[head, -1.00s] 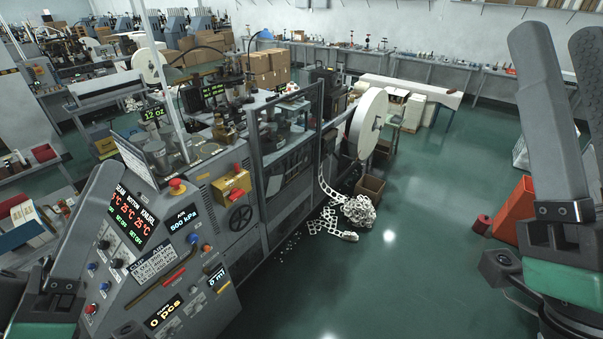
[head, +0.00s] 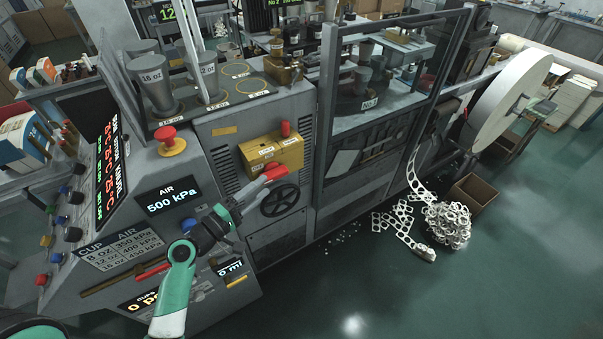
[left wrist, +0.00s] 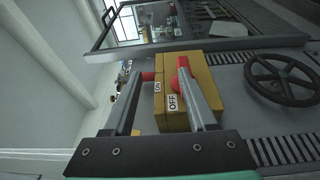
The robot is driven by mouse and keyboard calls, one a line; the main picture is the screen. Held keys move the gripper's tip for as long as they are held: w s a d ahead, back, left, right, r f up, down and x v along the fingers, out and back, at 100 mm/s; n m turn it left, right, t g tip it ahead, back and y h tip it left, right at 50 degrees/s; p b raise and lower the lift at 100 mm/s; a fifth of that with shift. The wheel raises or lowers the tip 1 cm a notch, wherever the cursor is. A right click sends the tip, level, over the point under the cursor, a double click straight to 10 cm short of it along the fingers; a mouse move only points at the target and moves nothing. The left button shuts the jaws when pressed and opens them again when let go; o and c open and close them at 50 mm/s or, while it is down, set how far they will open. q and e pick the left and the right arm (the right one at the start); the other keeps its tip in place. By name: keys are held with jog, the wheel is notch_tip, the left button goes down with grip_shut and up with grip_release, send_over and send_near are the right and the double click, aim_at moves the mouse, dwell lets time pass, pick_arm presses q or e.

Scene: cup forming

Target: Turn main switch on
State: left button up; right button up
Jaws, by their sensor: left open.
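In the left wrist view the box (left wrist: 203,108) has ON and OFF labels, and a red part, likely the lever, shows behind the right finger. I cannot tell whether a finger touches the lever. My right gripper is out of view.
A black handwheel (head: 284,201) is just below the switch box. A red emergency button (head: 171,140) and the air display (head: 167,196) are to the left. A framed guard (head: 385,110) stands to the right.

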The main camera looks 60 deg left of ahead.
pick_arm(q)
jog(key=s+f+n+g+y+b, duration=0.1)
jog(key=s+f, duration=0.3)
jog(key=f, duration=0.1)
send_near(285, 166)
jog(key=x, duration=0.4)
jog(key=f+x, duration=0.1)
jog(key=x, duration=0.1)
jog(key=shift+w+a+f, duration=0.1)
jog(key=shift+a, duration=0.2)
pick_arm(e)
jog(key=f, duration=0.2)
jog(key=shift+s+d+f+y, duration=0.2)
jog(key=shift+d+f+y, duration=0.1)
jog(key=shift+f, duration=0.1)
pick_arm(q)
grip_shut()
